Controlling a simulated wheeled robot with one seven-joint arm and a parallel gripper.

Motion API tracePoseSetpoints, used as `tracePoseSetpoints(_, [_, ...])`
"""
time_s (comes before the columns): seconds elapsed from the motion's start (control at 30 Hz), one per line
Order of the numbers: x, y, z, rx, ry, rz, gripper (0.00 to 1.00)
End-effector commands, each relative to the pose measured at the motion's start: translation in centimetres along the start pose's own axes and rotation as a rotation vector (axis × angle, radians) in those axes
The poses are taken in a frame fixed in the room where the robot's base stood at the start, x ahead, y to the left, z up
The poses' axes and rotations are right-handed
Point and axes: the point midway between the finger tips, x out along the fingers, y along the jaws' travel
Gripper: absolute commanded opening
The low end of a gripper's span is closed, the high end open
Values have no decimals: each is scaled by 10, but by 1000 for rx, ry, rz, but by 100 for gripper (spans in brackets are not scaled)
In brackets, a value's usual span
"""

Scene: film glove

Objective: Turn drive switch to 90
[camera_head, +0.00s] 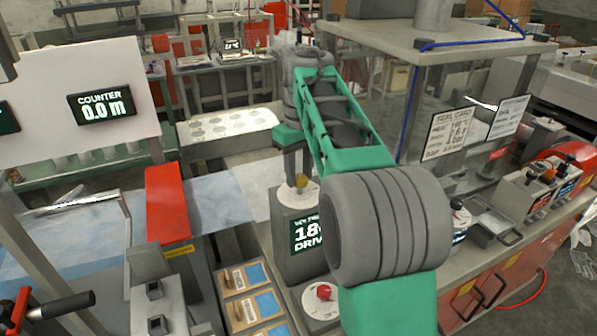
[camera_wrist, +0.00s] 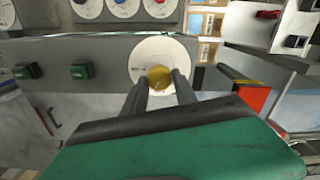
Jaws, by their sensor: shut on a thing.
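The drive switch is a yellow knob (camera_head: 301,181) on a white round dial, on top of a grey box. The box's display (camera_head: 308,232) is partly hidden by my arm; it reads "DRIV" and "18" in part. In the wrist view the knob (camera_wrist: 160,77) sits in the middle of the white dial (camera_wrist: 150,60). My gripper (camera_wrist: 161,84) points down at it, with one finger on each side, shut on the knob. The dial's markings are too small to read, so I cannot tell the knob's angle.
A red button (camera_head: 323,291) stands on a white disc in front of the box. Compartments with labelled cards (camera_head: 245,279) lie to its left. The counter display (camera_head: 101,106) reads 0.0 m. A red block (camera_head: 166,205) stands at left. My arm covers the middle.

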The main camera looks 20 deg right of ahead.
Motion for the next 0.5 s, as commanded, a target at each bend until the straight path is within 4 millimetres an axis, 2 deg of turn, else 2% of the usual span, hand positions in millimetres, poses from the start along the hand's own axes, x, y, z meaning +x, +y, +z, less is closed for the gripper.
tracePoseSetpoints(0.5, [2,1,0,491,-3,0,0])
